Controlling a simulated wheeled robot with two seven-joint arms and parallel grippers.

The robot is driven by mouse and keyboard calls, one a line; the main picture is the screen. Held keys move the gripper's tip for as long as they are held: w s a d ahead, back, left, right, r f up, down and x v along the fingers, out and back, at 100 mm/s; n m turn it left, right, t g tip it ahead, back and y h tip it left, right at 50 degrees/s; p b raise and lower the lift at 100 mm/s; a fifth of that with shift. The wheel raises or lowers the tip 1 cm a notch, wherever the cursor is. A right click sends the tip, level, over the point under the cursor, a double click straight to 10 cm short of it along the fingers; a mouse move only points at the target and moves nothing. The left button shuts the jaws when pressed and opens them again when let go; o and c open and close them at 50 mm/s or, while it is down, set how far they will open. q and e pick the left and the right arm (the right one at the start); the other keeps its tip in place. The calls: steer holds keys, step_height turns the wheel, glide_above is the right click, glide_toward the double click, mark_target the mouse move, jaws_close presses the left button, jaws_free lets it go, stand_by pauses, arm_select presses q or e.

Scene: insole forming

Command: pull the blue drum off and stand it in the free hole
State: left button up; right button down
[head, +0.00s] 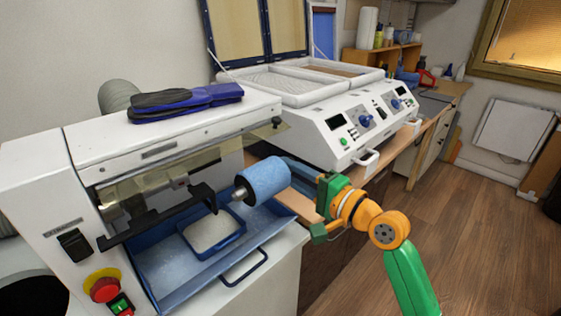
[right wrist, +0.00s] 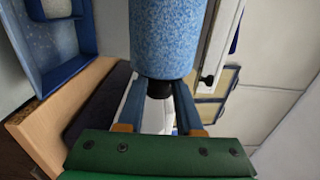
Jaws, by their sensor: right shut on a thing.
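The blue speckled drum (head: 263,181) is held roughly level above the right end of the blue tray, in front of the white machine. A grey metal stub (head: 239,194) shows at its left end, with a visible gap to the machine's black bracket (head: 205,196). My right gripper (head: 293,170) is shut at the drum's right end. In the right wrist view, its two fingers (right wrist: 160,101) close on the black neck below the blue drum (right wrist: 163,35). I cannot make out a free hole in either view. My left gripper is not in view.
The blue tray (head: 172,272) holds a small blue-rimmed pan (head: 212,231) under the machine. A white control unit (head: 345,125) stands behind on a wooden bench. The floor (head: 470,220) at right is clear.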

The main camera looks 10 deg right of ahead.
steer(key=shift+v, duration=1.25)
